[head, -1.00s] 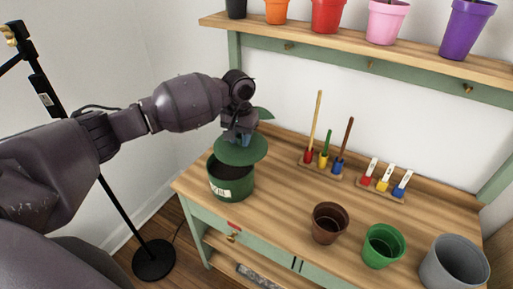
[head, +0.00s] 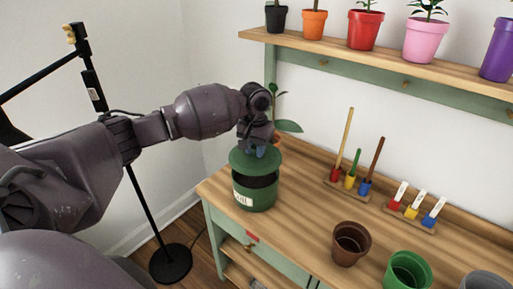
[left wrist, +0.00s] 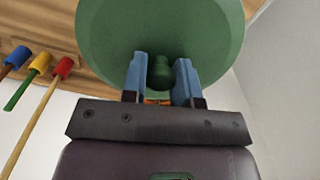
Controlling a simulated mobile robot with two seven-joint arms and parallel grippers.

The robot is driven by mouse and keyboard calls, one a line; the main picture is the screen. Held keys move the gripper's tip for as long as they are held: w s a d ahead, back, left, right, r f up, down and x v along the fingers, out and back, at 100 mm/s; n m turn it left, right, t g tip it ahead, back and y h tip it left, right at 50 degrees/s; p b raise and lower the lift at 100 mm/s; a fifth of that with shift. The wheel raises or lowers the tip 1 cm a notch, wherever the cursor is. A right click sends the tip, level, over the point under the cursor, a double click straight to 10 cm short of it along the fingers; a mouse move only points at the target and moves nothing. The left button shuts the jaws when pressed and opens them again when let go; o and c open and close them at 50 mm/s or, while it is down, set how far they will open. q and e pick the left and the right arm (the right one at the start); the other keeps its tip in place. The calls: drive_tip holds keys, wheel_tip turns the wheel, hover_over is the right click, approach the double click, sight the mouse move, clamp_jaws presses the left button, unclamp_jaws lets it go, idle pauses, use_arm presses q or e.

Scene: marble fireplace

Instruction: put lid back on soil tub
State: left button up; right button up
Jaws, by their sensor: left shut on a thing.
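The green soil tub (head: 256,197) stands upright near the left end of the wooden bench, with dark soil (head: 257,182) visible in its open front part. The round green lid (head: 243,160) is just above the tub, over the back of its opening, with a gap at the front. My left gripper (head: 258,151) is above the lid, its blue fingers shut on the lid's knob. In the left wrist view the knob (left wrist: 160,72) sits between the fingers, and the lid (left wrist: 210,35) spreads beyond them. The tub's far rim is hidden. My right gripper is out of view.
A leafy plant (head: 289,126) stands close behind the gripper. Brown (head: 351,243) and green (head: 408,271) empty pots are at the front right. Racked tools (head: 350,182) stand at the back. A shelf (head: 380,61) of potted plants is above. A black stand (head: 171,263) is left.

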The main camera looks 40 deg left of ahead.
use_arm(q)
wheel_tip(320, 180, down, 2)
drive_tip(key=shift+b, duration=0.6)
drive_tip(key=shift+f+b, duration=0.35)
drive_tip(key=shift+f, duration=1.05)
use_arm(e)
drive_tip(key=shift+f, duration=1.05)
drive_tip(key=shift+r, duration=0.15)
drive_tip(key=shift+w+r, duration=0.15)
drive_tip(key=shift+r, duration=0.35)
use_arm(q)
drive_tip(key=shift+p, duration=0.5)
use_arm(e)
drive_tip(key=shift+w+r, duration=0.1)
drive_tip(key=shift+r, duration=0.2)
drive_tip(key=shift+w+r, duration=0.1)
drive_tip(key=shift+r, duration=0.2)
